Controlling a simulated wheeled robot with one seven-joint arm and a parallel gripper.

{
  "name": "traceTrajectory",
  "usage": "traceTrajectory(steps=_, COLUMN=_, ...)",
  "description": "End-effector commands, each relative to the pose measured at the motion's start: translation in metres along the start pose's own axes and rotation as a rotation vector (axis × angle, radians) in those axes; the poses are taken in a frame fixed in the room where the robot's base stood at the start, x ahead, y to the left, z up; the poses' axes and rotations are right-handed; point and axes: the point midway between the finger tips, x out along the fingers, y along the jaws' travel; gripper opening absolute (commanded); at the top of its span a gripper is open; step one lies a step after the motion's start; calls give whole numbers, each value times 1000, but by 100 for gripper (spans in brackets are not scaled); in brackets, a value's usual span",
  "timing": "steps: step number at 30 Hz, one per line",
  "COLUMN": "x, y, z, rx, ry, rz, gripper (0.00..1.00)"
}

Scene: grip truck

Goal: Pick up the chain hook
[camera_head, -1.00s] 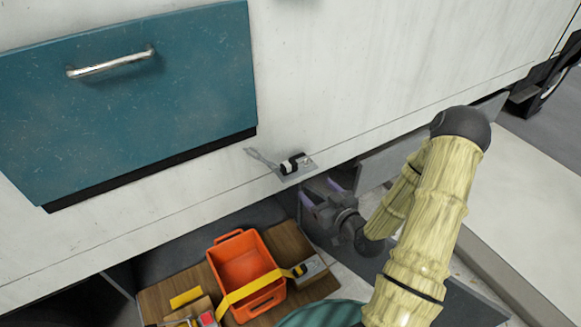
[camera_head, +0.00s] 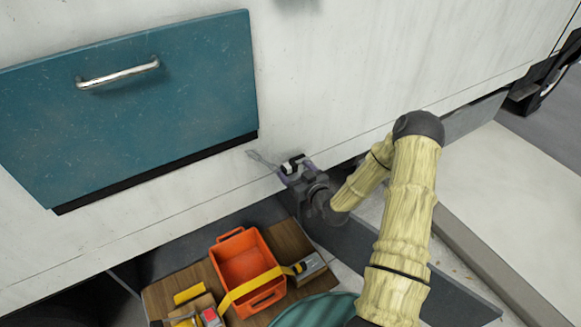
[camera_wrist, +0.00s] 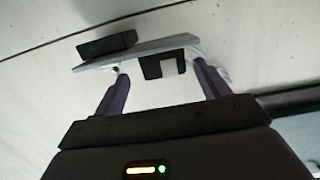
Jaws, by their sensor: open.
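A grey metal piece with a black block and a thin pale arm, likely the chain hook (camera_head: 262,159), is at the lower edge of the white truck side. In the wrist view its pale plate (camera_wrist: 140,50) spans across in front of my fingers, with a black block on its left part and a black notched piece below it. My gripper (camera_head: 297,171) is open right at this piece and hides part of it. The two purple-grey fingers in the wrist view (camera_wrist: 160,78) stand apart with their tips close to the plate. I cannot tell whether they touch it.
A blue-green panel with a metal handle (camera_head: 118,73) is at the upper left of the truck side (camera_head: 350,70). A dark grey panel stands right of the bin.

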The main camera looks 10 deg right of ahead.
Motion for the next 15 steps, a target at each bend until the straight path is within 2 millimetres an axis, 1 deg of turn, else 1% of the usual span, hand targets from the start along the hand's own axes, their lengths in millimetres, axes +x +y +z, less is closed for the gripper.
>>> traceTrajectory(steps=5, x=0, y=0, z=0, rx=0, ry=0, rz=0, gripper=75)
traceTrajectory(steps=8, x=6, y=-1, z=-4, rx=-1, ry=2, rz=0, gripper=75)
traceTrajectory(steps=13, x=28, y=-6, z=-12, rx=0, ry=2, rz=-1, gripper=75)
traceTrajectory(steps=15, x=38, y=-5, z=-9, rx=0, ry=1, rz=0, gripper=75)
